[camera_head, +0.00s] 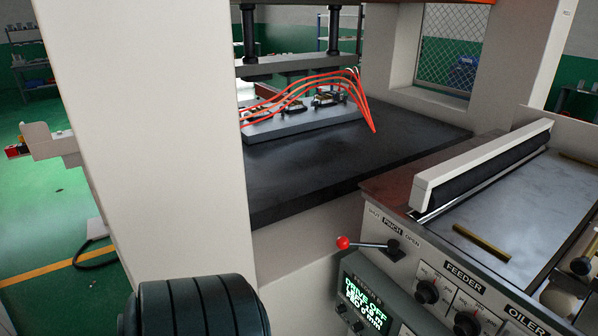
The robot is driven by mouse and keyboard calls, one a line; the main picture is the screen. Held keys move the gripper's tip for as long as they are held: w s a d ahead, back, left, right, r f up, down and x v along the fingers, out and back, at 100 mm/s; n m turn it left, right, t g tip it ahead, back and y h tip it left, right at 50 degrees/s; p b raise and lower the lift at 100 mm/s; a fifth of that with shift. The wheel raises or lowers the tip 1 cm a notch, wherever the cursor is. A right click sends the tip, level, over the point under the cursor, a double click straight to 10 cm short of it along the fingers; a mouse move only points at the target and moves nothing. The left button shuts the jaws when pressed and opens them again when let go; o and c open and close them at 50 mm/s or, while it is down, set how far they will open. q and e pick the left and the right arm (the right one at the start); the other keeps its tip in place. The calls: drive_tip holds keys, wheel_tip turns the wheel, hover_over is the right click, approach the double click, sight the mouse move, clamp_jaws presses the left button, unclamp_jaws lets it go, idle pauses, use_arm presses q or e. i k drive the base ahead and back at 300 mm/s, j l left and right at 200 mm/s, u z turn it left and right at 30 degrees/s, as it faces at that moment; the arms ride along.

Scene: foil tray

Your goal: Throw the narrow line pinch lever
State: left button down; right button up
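A pinch lever (369,245) with a red ball knob (343,243) sits on the front of the feeder unit at the lower middle. Its thin rod points left from a dark pivot (394,249). The label above it (393,226) reads PINCH in the middle and OPEN at the right; the left word is hard to read. The knob is on the side away from OPEN. Only this one lever shows, and I see no label marking it as narrow line. Neither of my grippers is in view, and nothing touches the lever.
A screen (362,305) reading DRIVE OFF sits below the lever. FEEDER knobs (427,291) are to its right. A roller bar (480,175) lies above on the feeder. A pale press column (150,140) stands left. A dark ribbed round shape fills the bottom left; I cannot identify it.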

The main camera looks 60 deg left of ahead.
sight(391, 248)
drive_tip(key=u, duration=1.7)
